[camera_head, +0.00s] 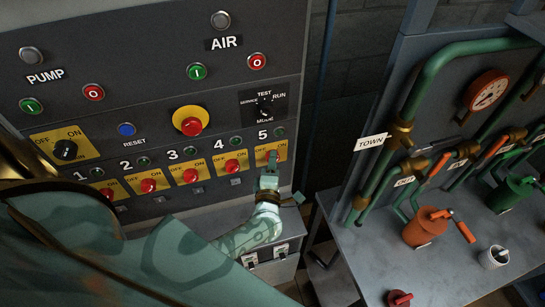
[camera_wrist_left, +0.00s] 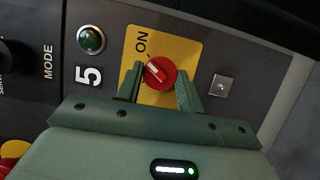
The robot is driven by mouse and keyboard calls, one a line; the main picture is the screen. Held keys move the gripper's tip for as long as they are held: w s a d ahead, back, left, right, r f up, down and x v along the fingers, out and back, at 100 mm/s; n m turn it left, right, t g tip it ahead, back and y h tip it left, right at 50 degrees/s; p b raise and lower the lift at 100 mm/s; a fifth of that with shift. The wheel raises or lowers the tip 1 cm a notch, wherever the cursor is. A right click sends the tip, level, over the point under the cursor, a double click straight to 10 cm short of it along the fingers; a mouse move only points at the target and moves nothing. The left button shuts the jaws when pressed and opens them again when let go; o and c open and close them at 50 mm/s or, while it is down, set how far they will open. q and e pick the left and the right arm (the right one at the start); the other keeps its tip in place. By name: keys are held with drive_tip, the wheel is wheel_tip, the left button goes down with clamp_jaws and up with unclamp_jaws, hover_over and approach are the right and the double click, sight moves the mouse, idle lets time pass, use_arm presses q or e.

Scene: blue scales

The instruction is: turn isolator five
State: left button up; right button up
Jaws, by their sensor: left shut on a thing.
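Isolator five is a red rotary knob (camera_wrist_left: 160,74) on a yellow plate (camera_wrist_left: 187,48), below the number 5 and a green lamp in the head view. My left gripper (camera_wrist_left: 159,82) has one finger on each side of the knob and is shut on it. The knob's white mark points to the upper left in the wrist view, and ON is readable on the plate. In the head view my left gripper (camera_head: 270,168) covers most of that knob. My right gripper is not in view.
Isolator four's red knob (camera_head: 232,166) is close on the left, with several like it further along. Above are the mode switch (camera_head: 264,108) and a red emergency button (camera_head: 191,126). A bench (camera_head: 375,262) with green pipes and valves stands at the right.

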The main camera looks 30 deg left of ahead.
use_arm(q)
drive_tip(key=shift+d+m+g+p, duration=0.1)
drive_tip(key=shift+m+g+p, duration=0.3)
drive_tip(key=shift+m+p, duration=0.75)
drive_tip(key=o, duration=1)
